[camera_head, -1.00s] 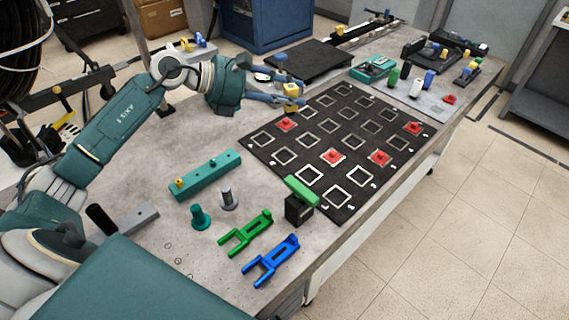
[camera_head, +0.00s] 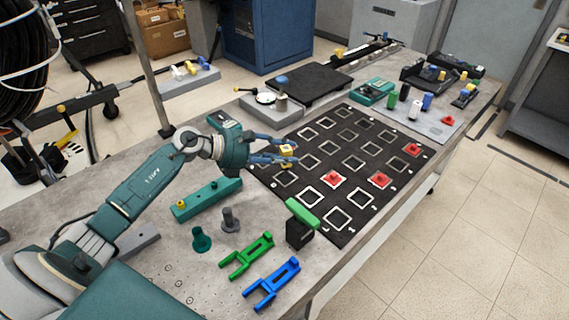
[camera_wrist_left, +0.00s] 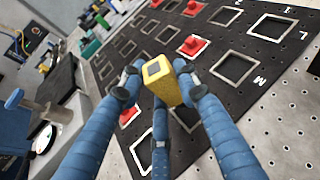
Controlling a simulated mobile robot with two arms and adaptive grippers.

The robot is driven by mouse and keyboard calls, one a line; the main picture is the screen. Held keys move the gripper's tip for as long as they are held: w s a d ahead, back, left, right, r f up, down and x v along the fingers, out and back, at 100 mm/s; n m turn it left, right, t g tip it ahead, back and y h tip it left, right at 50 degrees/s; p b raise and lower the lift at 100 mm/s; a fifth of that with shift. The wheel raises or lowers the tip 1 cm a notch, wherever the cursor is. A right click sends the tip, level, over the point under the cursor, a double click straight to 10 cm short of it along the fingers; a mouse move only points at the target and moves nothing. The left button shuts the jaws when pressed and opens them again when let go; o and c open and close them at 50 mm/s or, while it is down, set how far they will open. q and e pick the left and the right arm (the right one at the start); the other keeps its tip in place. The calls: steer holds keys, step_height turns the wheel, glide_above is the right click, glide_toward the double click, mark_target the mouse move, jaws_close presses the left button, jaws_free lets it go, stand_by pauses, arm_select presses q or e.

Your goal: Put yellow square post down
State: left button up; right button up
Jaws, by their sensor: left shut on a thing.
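My left gripper (camera_head: 290,153) is shut on the yellow square post (camera_head: 286,149) and holds it over the left part of the black grid mat (camera_head: 330,227). In the left wrist view, the blue fingers close around the post (camera_wrist_left: 164,88), whose top has a dark square. The mat (camera_wrist_left: 118,65) shows below it with white square outlines. I cannot tell how high the post's lower end is above the mat. My right gripper is not in view.
Red pieces sit on the mat, including one in the middle (camera_head: 334,179), one nearer the right edge (camera_head: 380,181) and one at the far right (camera_head: 412,149). A red piece (camera_wrist_left: 128,114) partly shows beside the post. A green-topped black block (camera_head: 300,232) stands at the near edge.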

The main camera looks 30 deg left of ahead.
mark_target(284, 166)
arm_select(q)
step_height(284, 166, down, 4)
steer(key=shift+f, duration=0.25)
steer(key=shift+f, duration=0.2)
steer(key=o, duration=0.9)
steer(key=shift+r, duration=0.1)
